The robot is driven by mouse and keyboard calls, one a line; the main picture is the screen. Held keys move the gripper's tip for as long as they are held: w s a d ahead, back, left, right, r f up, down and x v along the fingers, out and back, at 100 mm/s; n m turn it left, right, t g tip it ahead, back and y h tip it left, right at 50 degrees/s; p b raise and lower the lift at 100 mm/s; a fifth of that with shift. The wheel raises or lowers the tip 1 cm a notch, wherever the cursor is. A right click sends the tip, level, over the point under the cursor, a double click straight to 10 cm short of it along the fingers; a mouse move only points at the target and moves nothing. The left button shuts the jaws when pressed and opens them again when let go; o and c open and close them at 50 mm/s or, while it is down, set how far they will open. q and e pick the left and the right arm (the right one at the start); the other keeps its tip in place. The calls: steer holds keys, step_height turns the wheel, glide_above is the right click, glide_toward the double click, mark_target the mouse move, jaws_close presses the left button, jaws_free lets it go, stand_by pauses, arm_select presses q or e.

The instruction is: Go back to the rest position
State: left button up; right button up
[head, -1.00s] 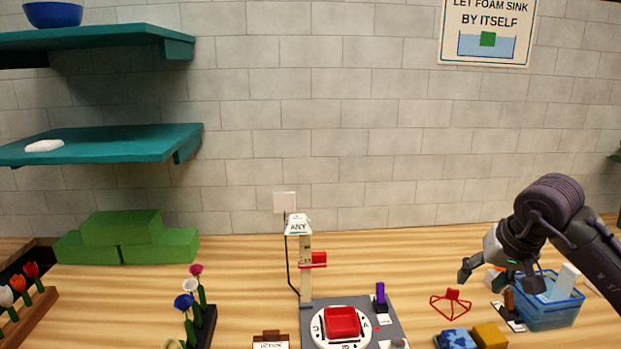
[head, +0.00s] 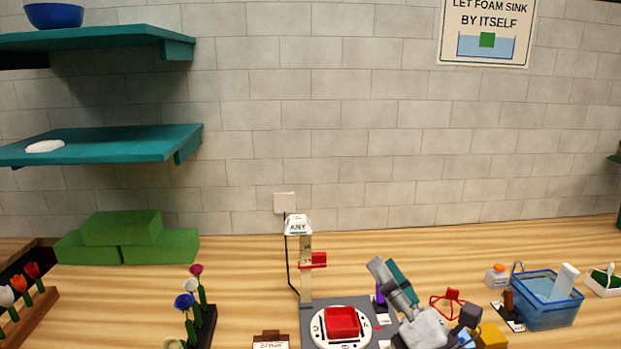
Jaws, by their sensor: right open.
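My right gripper (head: 427,290) is at the bottom centre-right of the head view, in front of the workstation's right side. It is open, with one grey finger pointing up and left and the other dark finger to the right. A teal strip shows along the left finger; I cannot tell if it is part of the finger. I see nothing held between the fingers. My left gripper is not in view.
The grey station (head: 383,313) with a red block (head: 342,321) stands left of the gripper. A red wire frame (head: 447,301), yellow block (head: 491,337) and blue water basket (head: 546,313) are to its right. Green foam blocks (head: 122,229) and flowers (head: 185,301) stand left.

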steer(key=s+d+f+m+g+h, duration=0.3)
steer(key=d+f+m+h, duration=0.3)
steer(key=f+m, duration=0.55)
steer(key=s+d+f+m+g+h, duration=0.3)
steer(key=d+f+m+h, duration=0.2)
steer(key=f+m+h, duration=0.45)
steer(key=s+a+f+m+g+y, duration=0.1)
steer(key=s+f+m+g+y, duration=0.1)
steer(key=s+f+m+g, duration=0.6)
steer(key=s+a+f+m+g+y, duration=0.1)
steer(key=s+f+m+g+y, duration=0.15)
steer(key=s+f, duration=0.65)
steer(key=s+f+g+h+b, duration=0.1)
steer(key=s+f+b, duration=0.1)
steer(key=f, duration=1.2)
steer(key=s+f+g+b, duration=0.1)
steer(key=s+f+b, duration=0.1)
steer(key=f, duration=1.1)
steer(key=s+d+f+b, duration=0.2)
steer(key=s+f+b, duration=0.2)
steer(key=s+f, duration=1.3)
step_height(320, 180, down, 4)
steer(key=shift+s+d+r+g, duration=0.15)
steer(key=shift+d+r+g, duration=0.1)
steer(key=shift+g, duration=0.2)
